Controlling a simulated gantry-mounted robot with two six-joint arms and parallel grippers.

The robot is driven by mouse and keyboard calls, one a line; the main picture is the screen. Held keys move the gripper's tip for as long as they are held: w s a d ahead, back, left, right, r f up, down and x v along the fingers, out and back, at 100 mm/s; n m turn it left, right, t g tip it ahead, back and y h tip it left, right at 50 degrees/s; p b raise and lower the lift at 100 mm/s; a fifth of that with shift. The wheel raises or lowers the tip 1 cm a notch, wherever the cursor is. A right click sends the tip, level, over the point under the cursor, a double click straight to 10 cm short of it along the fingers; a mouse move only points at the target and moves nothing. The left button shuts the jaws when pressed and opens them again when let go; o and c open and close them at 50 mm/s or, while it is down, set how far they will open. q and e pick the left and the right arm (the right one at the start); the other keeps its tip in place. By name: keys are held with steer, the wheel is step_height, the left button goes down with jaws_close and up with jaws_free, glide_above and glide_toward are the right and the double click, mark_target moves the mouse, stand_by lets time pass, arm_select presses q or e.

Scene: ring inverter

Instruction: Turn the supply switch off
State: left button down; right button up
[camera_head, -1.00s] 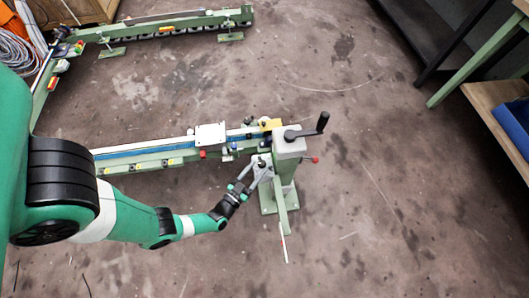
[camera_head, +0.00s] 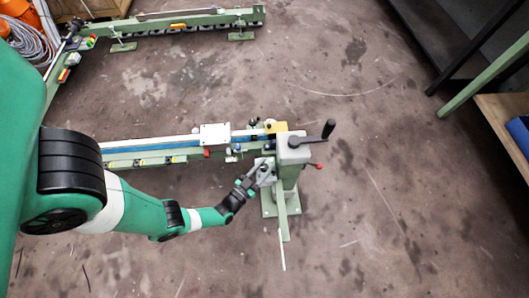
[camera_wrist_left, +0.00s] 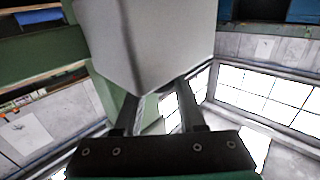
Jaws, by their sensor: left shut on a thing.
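A grey box (camera_wrist_left: 150,40) fills the top middle of the left wrist view; I take it to be the supply switch housing. It hangs at the side of the green machine post (camera_head: 289,185). My left gripper (camera_head: 264,172) reaches it from the lower left in the head view. In the left wrist view the two dark fingers (camera_wrist_left: 158,105) run up to the box's lower edge, and the box hides their tips. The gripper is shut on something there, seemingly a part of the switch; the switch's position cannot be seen. My right gripper is not in view.
The post carries a black crank handle (camera_head: 321,133) and a small red-knobbed lever (camera_head: 318,166). A long green rail (camera_head: 155,151) with a white carriage plate (camera_head: 214,134) runs left from it. The floor (camera_head: 400,200) right of the post is clear.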

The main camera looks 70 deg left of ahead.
arm_select(q)
steer(key=shift+a+r+m+t+h, duration=0.2)
steer(key=shift+m+t+h, duration=0.1)
steer(key=shift+t+h, duration=0.15)
steer(key=shift+a+r+m+t+h, duration=0.15)
steer(key=shift+m+t+h, duration=0.4)
steer(key=shift+m+h, duration=0.6)
steer(key=m+h, duration=0.1)
steer(key=h, duration=0.1)
steer(key=m+h, duration=0.1)
steer(key=h, duration=0.1)
steer(key=shift+f+m+t, duration=0.2)
steer(key=shift+m+t, duration=0.05)
steer(key=shift+t, duration=0.15)
steer(key=h, duration=0.1)
steer(key=m+h, duration=0.1)
steer(key=shift+f+h, duration=0.25)
steer(key=shift+h, duration=0.15)
steer(key=shift+d+m+h, duration=0.2)
steer(key=shift+m+h, duration=0.3)
steer(key=shift+r, duration=0.1)
steer(key=shift+d, duration=0.1)
steer(key=c, duration=0.8)
jaws_free()
steer(key=shift+w, duration=0.1)
steer(key=shift+o, duration=0.2)
